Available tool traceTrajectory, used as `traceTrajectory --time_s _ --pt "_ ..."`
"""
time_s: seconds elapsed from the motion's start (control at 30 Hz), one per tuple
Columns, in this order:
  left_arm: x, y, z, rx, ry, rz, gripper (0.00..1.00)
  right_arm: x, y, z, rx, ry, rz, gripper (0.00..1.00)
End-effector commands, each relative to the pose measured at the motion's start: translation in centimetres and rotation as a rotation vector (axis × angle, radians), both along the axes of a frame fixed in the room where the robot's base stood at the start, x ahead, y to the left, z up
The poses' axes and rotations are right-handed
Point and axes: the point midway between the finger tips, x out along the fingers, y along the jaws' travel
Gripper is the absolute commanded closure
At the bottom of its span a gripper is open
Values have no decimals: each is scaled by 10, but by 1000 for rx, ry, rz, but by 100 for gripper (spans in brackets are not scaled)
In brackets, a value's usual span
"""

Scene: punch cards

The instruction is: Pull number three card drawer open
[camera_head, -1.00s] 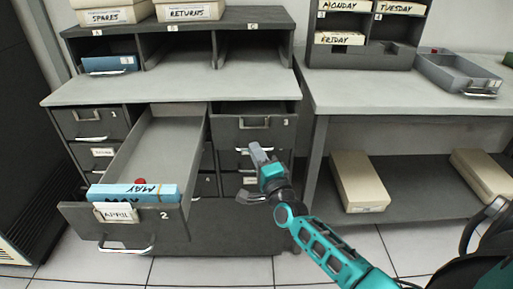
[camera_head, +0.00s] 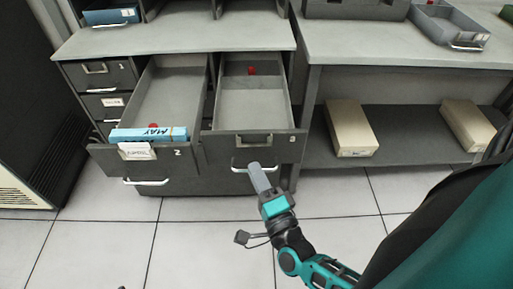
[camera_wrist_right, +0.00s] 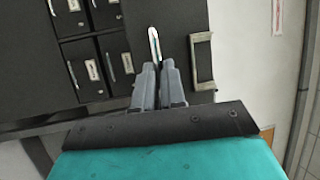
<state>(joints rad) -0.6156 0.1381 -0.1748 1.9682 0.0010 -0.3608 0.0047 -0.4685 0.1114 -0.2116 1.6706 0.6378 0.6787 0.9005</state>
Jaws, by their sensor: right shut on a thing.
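The number three card drawer (camera_head: 262,148) stands pulled well out of the cabinet, its front marked 3. Its inside is grey and bare apart from a small red thing (camera_head: 251,71) at the back. Its pale bar handle (camera_head: 240,170) is below an empty label frame (camera_head: 254,139). My right gripper (camera_head: 258,178) is shut on this handle; in the right wrist view the handle (camera_wrist_right: 154,45) runs in between the fingertips, beside the label frame (camera_wrist_right: 201,62). My left gripper is not in view.
Drawer 2 (camera_head: 187,165) stands open at the left, holding a blue card stack (camera_head: 149,134) marked MAY. Shut drawers (camera_head: 100,73) are further left. At the right, a bench holds a grey tray (camera_head: 450,27), with pale boxes (camera_head: 351,128) on its shelf. The floor in front is clear.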

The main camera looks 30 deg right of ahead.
Motion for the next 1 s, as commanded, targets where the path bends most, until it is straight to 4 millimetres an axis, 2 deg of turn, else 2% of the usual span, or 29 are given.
traceTrajectory --time_s 0.2,0.6,0.63,0.8,0.9,1.0 --pt "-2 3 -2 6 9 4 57 -17 11 0 -1 2 1 100" --pt "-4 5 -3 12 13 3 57 -20 12 -1 0 1 1 100" --pt "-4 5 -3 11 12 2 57 -20 12 -1 0 1 1 89" --pt "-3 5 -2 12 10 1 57 -19 12 -1 0 1 1 72" --pt "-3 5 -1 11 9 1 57 -19 12 0 0 0 1 64" --pt "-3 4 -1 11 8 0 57 -19 12 0 0 0 1 64"
